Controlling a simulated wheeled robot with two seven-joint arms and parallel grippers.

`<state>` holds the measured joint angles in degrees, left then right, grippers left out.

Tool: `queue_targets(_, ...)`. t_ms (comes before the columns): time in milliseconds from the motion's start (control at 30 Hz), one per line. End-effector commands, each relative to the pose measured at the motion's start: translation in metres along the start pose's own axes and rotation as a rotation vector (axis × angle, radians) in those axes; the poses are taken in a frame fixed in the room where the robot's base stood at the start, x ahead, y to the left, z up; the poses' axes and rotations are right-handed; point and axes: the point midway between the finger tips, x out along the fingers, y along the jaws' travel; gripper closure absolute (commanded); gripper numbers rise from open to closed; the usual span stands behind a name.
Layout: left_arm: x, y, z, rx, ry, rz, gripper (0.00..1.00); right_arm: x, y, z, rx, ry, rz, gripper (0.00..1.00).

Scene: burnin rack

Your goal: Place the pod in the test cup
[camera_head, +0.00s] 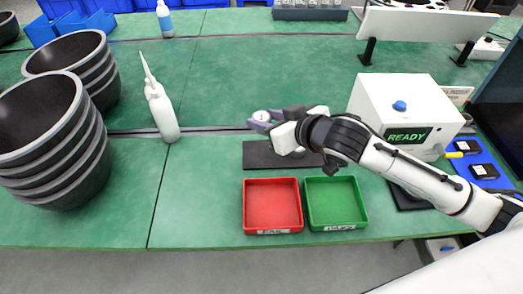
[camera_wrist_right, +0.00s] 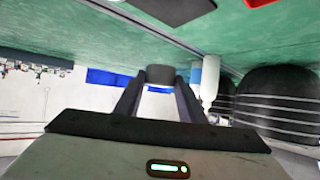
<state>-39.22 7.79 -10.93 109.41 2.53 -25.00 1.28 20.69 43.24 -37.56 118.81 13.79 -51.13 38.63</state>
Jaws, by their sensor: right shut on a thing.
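My right gripper (camera_head: 266,121) reaches in from the right and is shut on the pod (camera_head: 260,116), above the bench at mid-picture. The pod has a pale round top in the head view. In the right wrist view the pod (camera_wrist_right: 160,75) looks like a short dark cylinder between the two fingertips (camera_wrist_right: 160,92). I cannot make out the test cup; my right arm covers part of the area before the white tester box (camera_head: 372,98), whose green panel reads READY. My left gripper is not in view.
A dark mat (camera_head: 257,161) lies below the gripper, with a red tray (camera_head: 248,207) and a green tray (camera_head: 362,211) in front. A white bottle (camera_head: 162,112) and stacked black bowls (camera_head: 52,165) stand left. A blue mat (camera_head: 467,161) lies right. The middle bench is clear.

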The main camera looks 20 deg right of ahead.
Motion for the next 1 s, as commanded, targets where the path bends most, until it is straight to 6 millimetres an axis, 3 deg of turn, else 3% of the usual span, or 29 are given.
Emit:
queue_targets(267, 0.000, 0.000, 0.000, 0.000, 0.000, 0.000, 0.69, 0.001, 0.000, 0.001, 0.000, 0.001, -0.001, 0.86)
queue_targets(1000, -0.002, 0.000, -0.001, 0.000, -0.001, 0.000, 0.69, 0.046, 0.000, 0.083, 0.001, 0.001, 0.000, 0.86)
